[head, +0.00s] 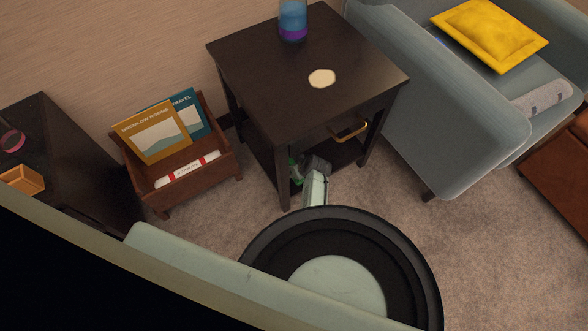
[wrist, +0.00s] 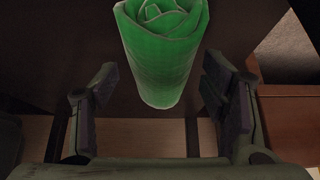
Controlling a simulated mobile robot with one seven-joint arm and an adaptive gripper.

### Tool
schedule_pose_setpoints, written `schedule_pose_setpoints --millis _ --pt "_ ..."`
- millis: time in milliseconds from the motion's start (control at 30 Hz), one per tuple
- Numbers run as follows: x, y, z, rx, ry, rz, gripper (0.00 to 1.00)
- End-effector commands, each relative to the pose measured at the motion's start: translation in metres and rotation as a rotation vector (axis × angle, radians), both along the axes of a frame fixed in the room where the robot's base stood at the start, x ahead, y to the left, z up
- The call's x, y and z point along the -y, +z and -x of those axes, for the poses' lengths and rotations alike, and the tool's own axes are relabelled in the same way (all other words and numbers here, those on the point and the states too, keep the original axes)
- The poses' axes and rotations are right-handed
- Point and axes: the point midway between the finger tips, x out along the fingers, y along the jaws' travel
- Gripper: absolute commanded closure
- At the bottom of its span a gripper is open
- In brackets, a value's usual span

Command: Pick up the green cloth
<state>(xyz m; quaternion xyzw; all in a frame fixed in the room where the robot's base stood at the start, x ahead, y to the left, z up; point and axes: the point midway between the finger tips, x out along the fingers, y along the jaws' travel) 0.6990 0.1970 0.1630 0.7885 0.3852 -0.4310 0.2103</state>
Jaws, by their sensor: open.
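The green cloth (wrist: 162,58) is a rolled bundle with a spiral end, large at the top middle of the wrist view. In the head view only a small green part of it (head: 296,170) shows, on the lower shelf of the dark side table. My gripper (wrist: 160,100) is open, with one finger on each side of the picture and the cloth ahead, between the finger lines. I cannot tell whether a finger touches the cloth. In the head view my gripper (head: 316,168) is at the side table's lower opening, partly hiding the cloth.
The dark side table (head: 265,75) carries a blue and purple jar (head: 293,20) and a cream disc (head: 322,78); its top is above my gripper. A wooden magazine rack (head: 215,170) stands to the left, a grey-blue armchair (head: 470,110) to the right. Carpet (head: 400,215) is clear in front.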

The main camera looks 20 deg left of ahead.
Motion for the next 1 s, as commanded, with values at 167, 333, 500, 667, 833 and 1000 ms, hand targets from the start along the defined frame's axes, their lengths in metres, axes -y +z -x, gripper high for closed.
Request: schedule_pose_setpoints --millis 167,333,500,667,833,1000 --pt "0.0003 0.0009 0.0000 0.000 0.000 0.000 0.41" --pt "0.0004 0.0009 0.0000 0.000 0.000 0.000 0.52" --pt "0.0004 0.0009 0.0000 0.000 0.000 0.000 0.63" --pt "0.0004 0.0009 0.0000 0.000 0.000 0.000 0.74" --pt "0.0004 0.0009 0.0000 0.000 0.000 0.000 0.85" --pt "0.0003 0.0009 0.0000 0.000 0.000 0.000 0.85"
